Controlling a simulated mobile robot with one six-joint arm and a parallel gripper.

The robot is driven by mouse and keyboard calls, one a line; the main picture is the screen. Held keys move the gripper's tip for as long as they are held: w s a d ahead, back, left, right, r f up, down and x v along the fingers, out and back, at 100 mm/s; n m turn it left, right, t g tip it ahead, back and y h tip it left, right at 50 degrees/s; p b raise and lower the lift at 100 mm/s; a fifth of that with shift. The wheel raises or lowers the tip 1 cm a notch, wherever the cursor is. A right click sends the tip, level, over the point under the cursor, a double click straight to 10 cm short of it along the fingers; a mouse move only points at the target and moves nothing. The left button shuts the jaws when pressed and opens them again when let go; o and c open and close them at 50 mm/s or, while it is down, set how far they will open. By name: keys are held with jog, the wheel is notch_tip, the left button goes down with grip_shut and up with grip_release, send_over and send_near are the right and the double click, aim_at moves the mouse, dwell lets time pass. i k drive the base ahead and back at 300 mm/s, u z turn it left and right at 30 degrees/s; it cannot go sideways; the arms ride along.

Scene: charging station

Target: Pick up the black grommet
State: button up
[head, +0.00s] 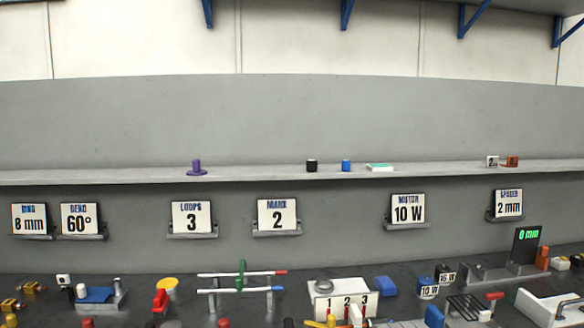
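A small black cylinder (311,166) stands upright on the long grey shelf (250,174) in the head view, right of the picture's middle. It is the black piece that best fits the grommet, though it is too small to tell whether it has a hole. A blue cylinder (346,166) of similar size stands just right of it, with a gap between them. My gripper is not in this view.
A purple flanged piece (196,168) stands left on the shelf. Sign cards hang below. The dark bench (240,310) is crowded with fixtures.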

aim_at(311, 165)
jog(key=z, duration=0.05)
jog(key=i, duration=1)
jog(key=u, duration=0.05)
